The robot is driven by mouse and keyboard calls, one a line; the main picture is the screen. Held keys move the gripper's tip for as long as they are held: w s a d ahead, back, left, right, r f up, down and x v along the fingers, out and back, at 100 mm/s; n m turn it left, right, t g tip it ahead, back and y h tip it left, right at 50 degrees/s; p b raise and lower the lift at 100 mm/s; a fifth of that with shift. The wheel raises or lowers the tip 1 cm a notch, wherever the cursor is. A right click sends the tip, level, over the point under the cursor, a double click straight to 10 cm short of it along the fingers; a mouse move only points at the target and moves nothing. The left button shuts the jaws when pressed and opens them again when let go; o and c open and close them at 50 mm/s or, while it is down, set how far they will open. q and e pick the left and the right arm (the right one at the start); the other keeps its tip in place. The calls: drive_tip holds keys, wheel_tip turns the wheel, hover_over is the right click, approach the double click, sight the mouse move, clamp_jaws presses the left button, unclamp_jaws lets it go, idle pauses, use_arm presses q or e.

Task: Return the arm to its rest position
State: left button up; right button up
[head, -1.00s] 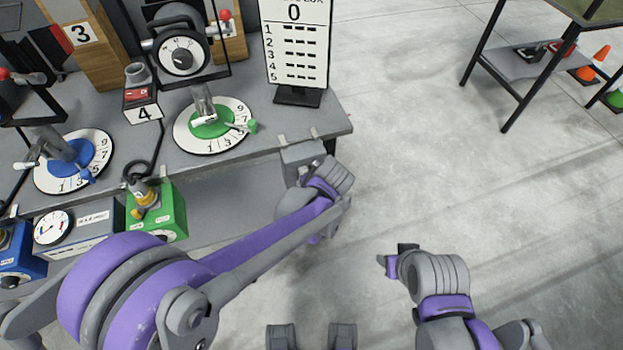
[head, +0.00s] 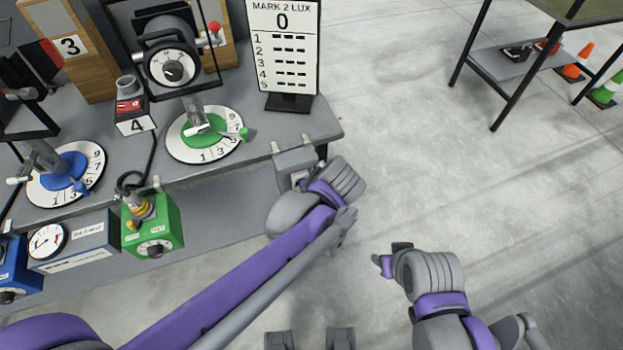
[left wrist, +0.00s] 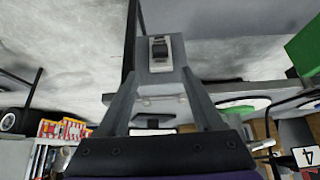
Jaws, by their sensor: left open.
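My left arm (head: 235,268) reaches in from the lower left, its wrist beside the workbench's right end.
The workbench (head: 255,140) bears a green dial (head: 205,134), a blue dial (head: 65,172) and a sign reading 0 (head: 283,48). A green box (head: 152,228) hangs at its front. Open floor (head: 420,150) lies right, with a black-framed table (head: 510,68) and cones (head: 605,90) beyond.

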use_arm(q)
drive_tip(key=s+a+r+m+h+p, duration=0.1)
drive_tip(key=s+a+r+p, duration=0.1)
drive_tip(key=s+a, duration=0.6)
drive_tip(key=s+a+r+m+h+p, duration=0.1)
drive_tip(key=s+a+m+p, duration=0.1)
drive_tip(key=s+a, duration=0.6)
drive_tip(key=a+p, duration=0.1)
drive_tip(key=a, duration=0.2)
drive_tip(key=shift+s+a+r+m+g, duration=0.15)
drive_tip(key=shift+a+r+m+g, duration=0.15)
drive_tip(key=shift+a+r+g, duration=0.1)
